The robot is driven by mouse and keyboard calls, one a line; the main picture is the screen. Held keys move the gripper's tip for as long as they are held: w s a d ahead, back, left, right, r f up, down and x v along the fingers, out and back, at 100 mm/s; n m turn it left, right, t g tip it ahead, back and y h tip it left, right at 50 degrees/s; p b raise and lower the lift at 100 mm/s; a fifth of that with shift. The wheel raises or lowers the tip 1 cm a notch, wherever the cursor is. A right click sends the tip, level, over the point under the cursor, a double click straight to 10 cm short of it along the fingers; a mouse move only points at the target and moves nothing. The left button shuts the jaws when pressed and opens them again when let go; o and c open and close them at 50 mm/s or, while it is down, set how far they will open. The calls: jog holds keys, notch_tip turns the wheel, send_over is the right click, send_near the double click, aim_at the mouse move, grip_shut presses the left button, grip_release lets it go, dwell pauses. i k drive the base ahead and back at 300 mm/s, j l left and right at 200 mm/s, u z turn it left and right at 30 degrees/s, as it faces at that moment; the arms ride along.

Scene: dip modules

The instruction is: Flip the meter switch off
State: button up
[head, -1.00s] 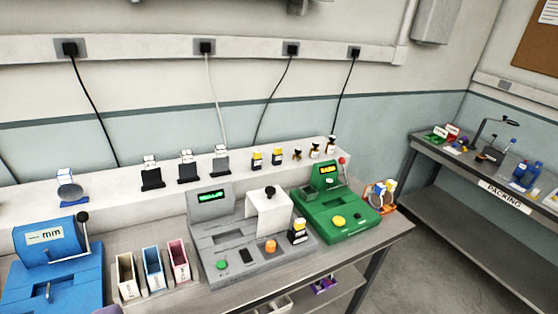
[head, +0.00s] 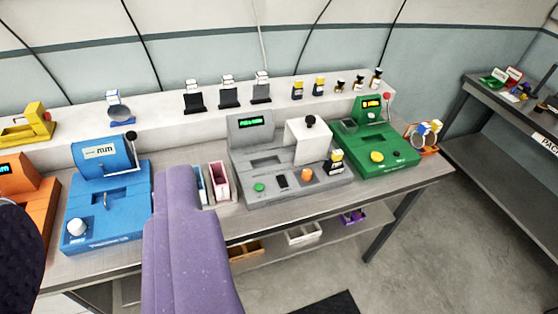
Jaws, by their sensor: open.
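A grey meter (head: 250,140) with a lit green display (head: 251,122) stands on the bench near the middle of the head view. Its front has a green button (head: 259,188), a small black switch (head: 282,181) and an orange knob (head: 306,174). I cannot tell which way the switch is set. A white cover with a black knob (head: 308,143) sits on its right half.
A blue machine (head: 105,200) and an orange one (head: 22,190) stand left, and a green machine (head: 375,143) stands right. A small bottle (head: 336,162) is close by the meter. Pink box (head: 219,183) is beside my arm. Open floor lies in front.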

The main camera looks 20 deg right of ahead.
aim_at(281, 180)
jog(key=i+l, duration=0.3)
jog(key=l, duration=0.15)
jog(key=i+l, duration=0.25)
jog(key=l, duration=0.2)
jog(key=i+l, duration=0.3)
jog(key=l, duration=0.1)
